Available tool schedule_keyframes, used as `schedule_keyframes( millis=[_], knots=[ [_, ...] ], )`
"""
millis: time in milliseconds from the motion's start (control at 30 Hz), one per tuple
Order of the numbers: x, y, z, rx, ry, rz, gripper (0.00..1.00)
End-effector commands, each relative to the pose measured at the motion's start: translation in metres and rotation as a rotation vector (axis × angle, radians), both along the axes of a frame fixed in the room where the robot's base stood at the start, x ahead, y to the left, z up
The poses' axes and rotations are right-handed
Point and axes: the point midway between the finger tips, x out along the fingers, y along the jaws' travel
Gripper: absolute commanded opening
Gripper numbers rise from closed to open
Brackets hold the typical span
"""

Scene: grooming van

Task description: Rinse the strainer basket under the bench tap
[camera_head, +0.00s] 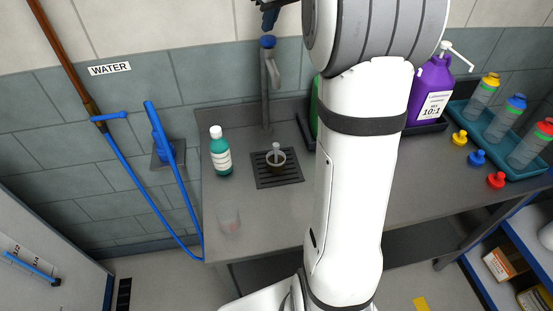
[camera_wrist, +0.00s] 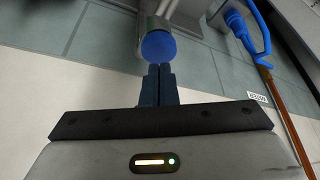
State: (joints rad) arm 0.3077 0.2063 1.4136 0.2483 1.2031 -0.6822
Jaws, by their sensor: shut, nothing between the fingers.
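The strainer basket (camera_head: 283,166) is a small dark round cup on the black drain grate (camera_head: 263,182) set in the grey bench. A pale upright piece stands in its middle; I cannot tell if it is a post or water. The grey bench tap (camera_head: 265,95) rises behind it, with a blue knob (camera_head: 268,42) on top. My gripper (camera_head: 269,27) is shut and empty, just above the knob. In the wrist view the dark fingers (camera_wrist: 158,70) point at the blue knob (camera_wrist: 158,47), close to it; I cannot tell if they touch.
A purple jug (camera_head: 430,90) stands right of my arm. Capped bottles stand in a teal tray (camera_head: 474,120). A blue hose (camera_head: 126,172) hangs at left.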

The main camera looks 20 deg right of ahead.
Motion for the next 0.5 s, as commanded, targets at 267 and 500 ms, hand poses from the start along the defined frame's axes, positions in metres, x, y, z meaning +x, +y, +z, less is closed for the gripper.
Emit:
schedule_keyframes(
  millis=[267,500],
  knots=[
    [0.0000,0.0003,-0.0006,0.000,0.000,0.001,0.00],
    [0.0001,0.0006,-0.0069,0.000,0.000,0.001,0.00]
  ],
)
